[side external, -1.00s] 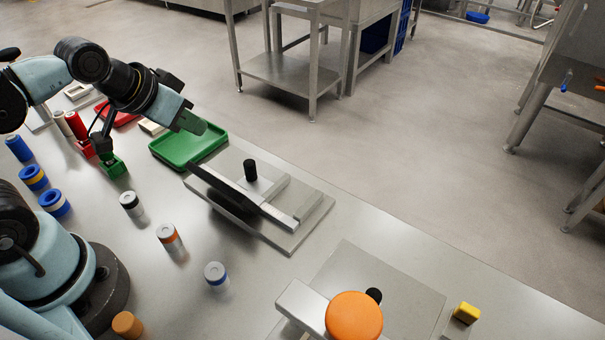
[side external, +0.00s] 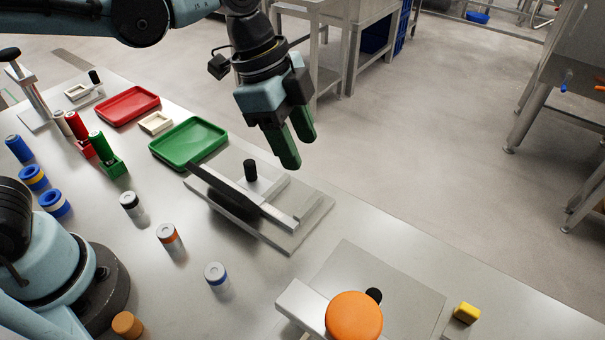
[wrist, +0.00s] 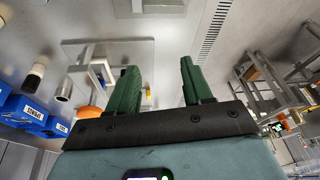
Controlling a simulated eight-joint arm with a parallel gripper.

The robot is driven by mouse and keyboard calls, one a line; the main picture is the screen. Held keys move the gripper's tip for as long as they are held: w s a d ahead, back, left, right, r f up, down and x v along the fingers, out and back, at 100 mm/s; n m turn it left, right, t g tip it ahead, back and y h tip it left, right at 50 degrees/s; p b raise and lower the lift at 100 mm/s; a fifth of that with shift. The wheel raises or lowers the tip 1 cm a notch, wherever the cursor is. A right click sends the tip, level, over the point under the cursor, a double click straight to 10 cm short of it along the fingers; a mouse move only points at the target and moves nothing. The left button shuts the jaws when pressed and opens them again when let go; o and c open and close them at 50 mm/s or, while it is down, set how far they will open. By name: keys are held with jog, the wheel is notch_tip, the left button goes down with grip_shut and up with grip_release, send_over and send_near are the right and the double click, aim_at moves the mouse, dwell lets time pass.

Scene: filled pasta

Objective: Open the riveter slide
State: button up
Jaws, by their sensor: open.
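A flat metal fixture (side external: 315,222) stands mid-table in the side view, with a dark bar and a sliding block carrying an upright black knob (side external: 251,171). A second fixture (side external: 405,285) at the bottom has a large orange button (side external: 354,316) and a black knob (side external: 374,294) partly hidden behind it. I cannot tell for sure which one is the riveter. My gripper (side external: 298,152) is open and empty, with green fingers pointing down, above and just right of the first fixture's knob. The fingers also show spread apart in the wrist view (wrist: 159,66).
A green tray (side external: 188,143) and a red tray (side external: 127,105) lie behind the first fixture. Several small cylinders stand at the left, including an orange-banded one (side external: 168,236). A yellow block (side external: 467,312) sits near the right edge. Bare tabletop lies between the fixtures.

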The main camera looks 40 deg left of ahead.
jog(key=d+m+g, duration=0.2)
jog(key=d+m, duration=0.3)
jog(key=d, duration=0.2)
jog(key=m+g, duration=0.3)
jog(key=m, duration=0.4)
send_near(374, 294)
jog(key=x, duration=1)
grip_shut()
